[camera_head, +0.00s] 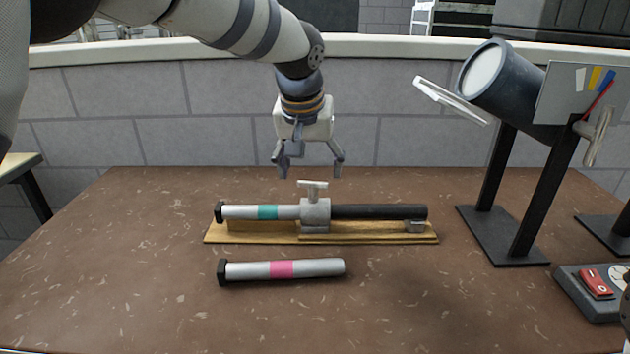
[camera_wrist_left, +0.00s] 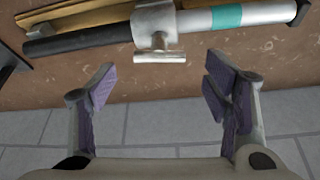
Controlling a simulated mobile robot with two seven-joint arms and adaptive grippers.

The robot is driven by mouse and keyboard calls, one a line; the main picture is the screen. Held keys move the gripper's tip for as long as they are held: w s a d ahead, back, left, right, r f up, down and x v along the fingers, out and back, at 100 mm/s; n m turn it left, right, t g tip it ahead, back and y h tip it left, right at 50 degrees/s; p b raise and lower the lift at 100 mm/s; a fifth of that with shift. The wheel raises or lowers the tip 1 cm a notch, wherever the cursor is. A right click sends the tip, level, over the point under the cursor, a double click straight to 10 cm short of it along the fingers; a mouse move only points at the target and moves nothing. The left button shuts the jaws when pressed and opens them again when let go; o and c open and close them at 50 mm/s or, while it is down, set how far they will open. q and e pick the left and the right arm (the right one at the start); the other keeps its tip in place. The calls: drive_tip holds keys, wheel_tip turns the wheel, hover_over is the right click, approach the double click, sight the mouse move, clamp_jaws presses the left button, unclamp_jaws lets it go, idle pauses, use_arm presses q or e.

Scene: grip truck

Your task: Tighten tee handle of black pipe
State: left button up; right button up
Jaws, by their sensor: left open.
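The black pipe (camera_head: 380,212) lies on a wooden board (camera_head: 367,237) and runs into a grey clamp block (camera_head: 315,213). A light grey tee handle (camera_head: 312,185) stands on top of the block. A silver pipe with a teal band (camera_head: 267,212) enters the block from the left. My left gripper (camera_head: 308,170) hangs open and empty just above and behind the tee handle. In the left wrist view the tee handle (camera_wrist_left: 159,57) shows between and beyond the open fingers (camera_wrist_left: 160,85), apart from them. The right gripper cannot be made out.
A silver pipe with a pink band (camera_head: 283,269) lies on the brown table (camera_head: 140,300) in front of the board. A dark cylinder on black stands (camera_head: 495,80) and a box with a red switch (camera_head: 597,283) are at the right. The table's left side is clear.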

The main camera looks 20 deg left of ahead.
sight(313, 183)
use_arm(q)
drive_tip(key=x, duration=0.6)
drive_tip(key=shift+w, duration=0.1)
drive_tip(key=c, duration=1.2)
